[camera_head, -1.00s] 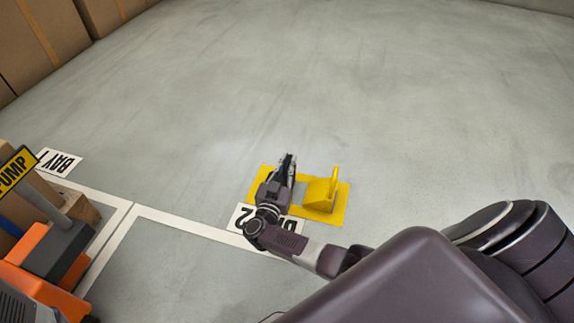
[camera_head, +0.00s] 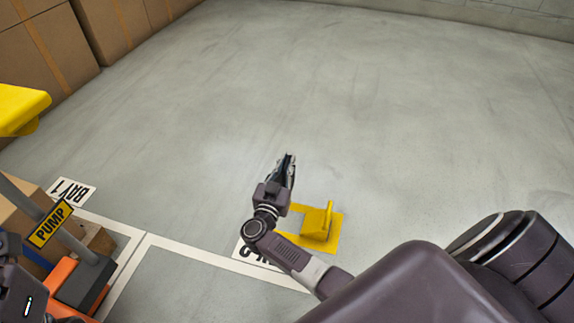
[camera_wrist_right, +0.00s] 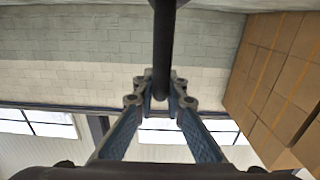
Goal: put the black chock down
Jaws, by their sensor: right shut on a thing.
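My right gripper (camera_head: 286,172) is up in front of the yellow floor mat (camera_head: 336,232), near its far left edge in the head view. In the right wrist view its fingers (camera_wrist_right: 162,90) are closed on a dark bar of the black chock (camera_wrist_right: 164,45), which runs up out of the picture. In the head view only dark slivers show at the fingertips, so most of the chock cannot be made out. A dark part of my left arm shows at the left edge; its fingers are not visible.
A white bay line (camera_head: 215,258) runs in front. The floor beyond the mat is clear.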

